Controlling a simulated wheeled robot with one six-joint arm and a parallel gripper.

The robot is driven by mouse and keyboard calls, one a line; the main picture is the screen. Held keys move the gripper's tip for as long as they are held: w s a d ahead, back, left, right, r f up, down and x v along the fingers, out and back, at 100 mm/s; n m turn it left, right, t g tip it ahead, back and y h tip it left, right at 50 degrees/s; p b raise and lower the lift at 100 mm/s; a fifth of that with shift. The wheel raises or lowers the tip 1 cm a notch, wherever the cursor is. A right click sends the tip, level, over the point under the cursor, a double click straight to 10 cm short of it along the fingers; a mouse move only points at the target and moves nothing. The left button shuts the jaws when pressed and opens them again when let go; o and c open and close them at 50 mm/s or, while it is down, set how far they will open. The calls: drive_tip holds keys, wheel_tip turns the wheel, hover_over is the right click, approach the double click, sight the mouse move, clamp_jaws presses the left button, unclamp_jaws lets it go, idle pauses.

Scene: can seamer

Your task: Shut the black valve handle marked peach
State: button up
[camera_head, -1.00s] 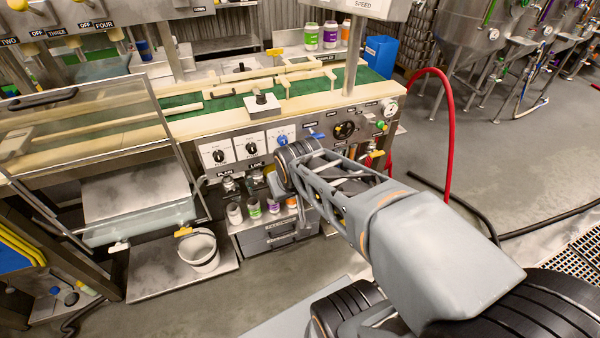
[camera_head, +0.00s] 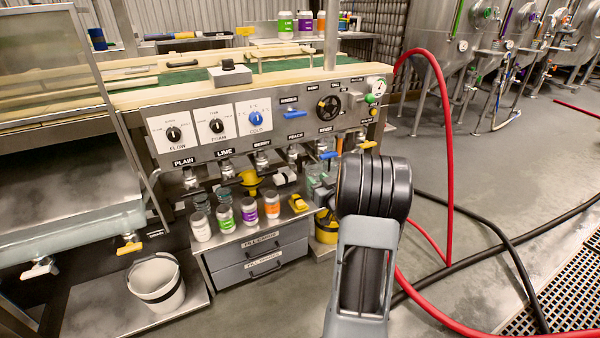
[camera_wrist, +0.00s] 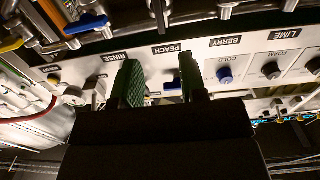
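The panel label PEACH (camera_head: 295,137) is above a metal tap (camera_head: 292,155) in the head view. Its handle is hard to make out there. In the wrist view, which is upside down, the PEACH label (camera_wrist: 171,49) lies beyond my fingers. A dark upright part (camera_wrist: 158,12), apparently the peach valve handle, stands at the top edge, partly cut off. In the head view my gripper (camera_head: 318,184) is below and right of the peach tap, partly hidden by my wrist.
Neighbouring taps are labelled PLAIN, LIME, BERRY and RINSE (camera_head: 325,130). Several cans, one purple (camera_head: 249,210), stand on the drawer unit (camera_head: 258,252) below. A blue handle (camera_head: 329,155) is close to my arm. A red hose (camera_head: 449,170) loops at the right.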

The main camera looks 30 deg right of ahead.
sight(301, 163)
drive_tip(key=w+b, duration=0.1)
drive_tip(key=w, duration=0.3)
drive_tip(key=w+d+b, duration=0.1)
drive_tip(key=w, duration=0.4)
drive_tip(key=w+d+b, duration=0.1)
drive_tip(key=w, duration=0.3)
drive_tip(key=shift+w+f, duration=0.1)
drive_tip(key=shift+w, duration=0.1)
drive_tip(key=shift+c, duration=0.2)
clamp_jaws()
